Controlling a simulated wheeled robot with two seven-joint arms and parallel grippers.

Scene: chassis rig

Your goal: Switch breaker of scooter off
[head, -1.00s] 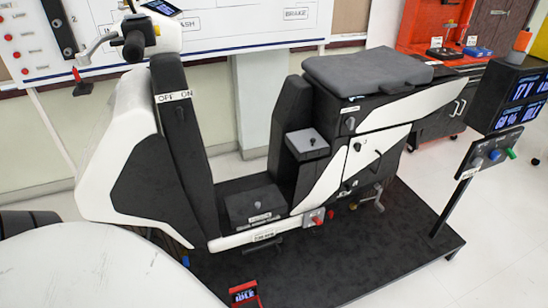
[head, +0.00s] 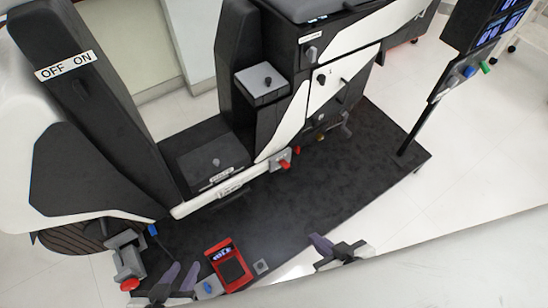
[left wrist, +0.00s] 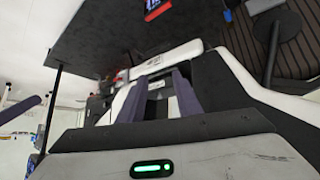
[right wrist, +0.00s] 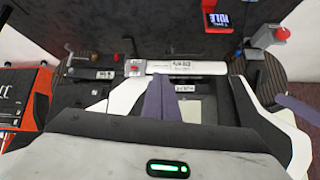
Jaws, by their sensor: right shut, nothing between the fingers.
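The black and white scooter (head: 290,110) stands on a dark platform. Its front panel bears an OFF ON label (head: 65,65); a dark part below it is hard to make out. A red lever (head: 285,163) sticks out low on its side beside a small label; it also shows in the right wrist view (right wrist: 133,68). I cannot tell which part is the breaker. My left gripper (head: 181,272) is open and empty, low at the platform's front edge. My right gripper (head: 320,245) is shut and empty, below and right of the red lever, apart from the scooter.
A red device with a screen (head: 229,265) lies between my grippers. A grey fixture with a red knob (head: 127,270) stands at the front left. A post with displays and coloured knobs (head: 470,70) rises at the right. The dark platform (head: 340,185) is clear in its middle.

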